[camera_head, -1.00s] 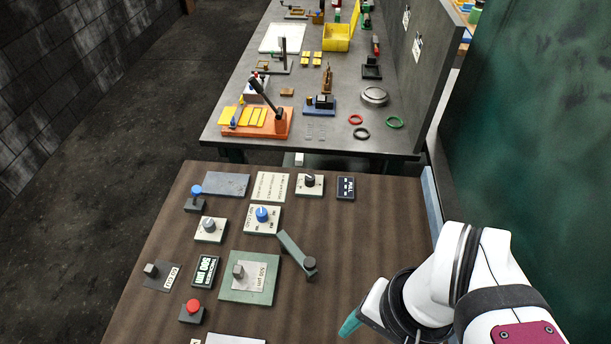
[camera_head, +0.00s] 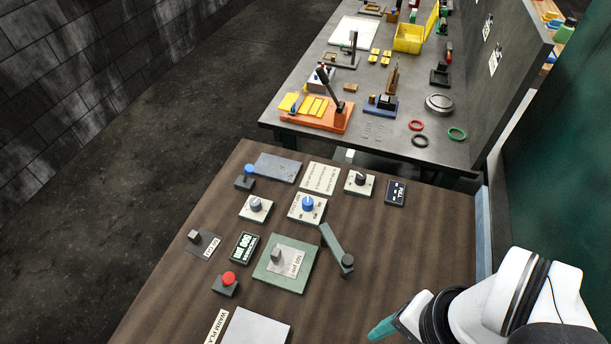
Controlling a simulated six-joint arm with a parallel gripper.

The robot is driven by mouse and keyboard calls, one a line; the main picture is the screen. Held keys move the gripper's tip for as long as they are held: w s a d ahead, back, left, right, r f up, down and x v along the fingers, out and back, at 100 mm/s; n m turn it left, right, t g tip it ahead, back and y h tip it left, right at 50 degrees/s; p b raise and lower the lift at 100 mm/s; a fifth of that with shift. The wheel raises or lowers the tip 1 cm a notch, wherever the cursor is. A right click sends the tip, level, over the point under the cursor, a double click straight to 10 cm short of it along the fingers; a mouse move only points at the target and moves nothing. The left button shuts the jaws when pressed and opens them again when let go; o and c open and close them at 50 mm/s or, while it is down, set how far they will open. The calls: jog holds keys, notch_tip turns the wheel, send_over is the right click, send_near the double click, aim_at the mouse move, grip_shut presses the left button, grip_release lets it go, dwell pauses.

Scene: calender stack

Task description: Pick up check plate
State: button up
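No part in view is clearly marked as the check plate. A green square plate (camera_head: 270,272) lies on the brown bench, with a pale labelled card and a small grey knob on it. A flat blue-grey plate (camera_head: 278,168) lies at the bench's far left. A pale plate (camera_head: 258,329) at the bottom edge is cut off by the frame, beside a strip whose label seems to read "WARM PLATE". My gripper (camera_head: 384,328) is at the lower right, over the bench, apart from all of these. Only one teal fingertip shows clearly; its opening is hidden.
A grey-green lever (camera_head: 335,246) stands right of the green plate. Knobs, a small display (camera_head: 243,248) and a red button (camera_head: 229,279) crowd the left. The bench's right side is bare. A grey table (camera_head: 470,148) with tools stands beyond, with an upright panel (camera_head: 510,75).

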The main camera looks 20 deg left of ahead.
dwell(0.4)
jog(key=m+t+h, duration=0.2)
jog(key=m+t, duration=1.2)
jog(key=m, duration=1.7)
send_near(274, 256)
jog(key=shift+n, duration=0.3)
jog(key=x, duration=0.5)
jog(key=shift+s+d+f, duration=0.1)
jog(key=shift+f, duration=0.05)
jog(key=x, duration=0.6)
grip_shut()
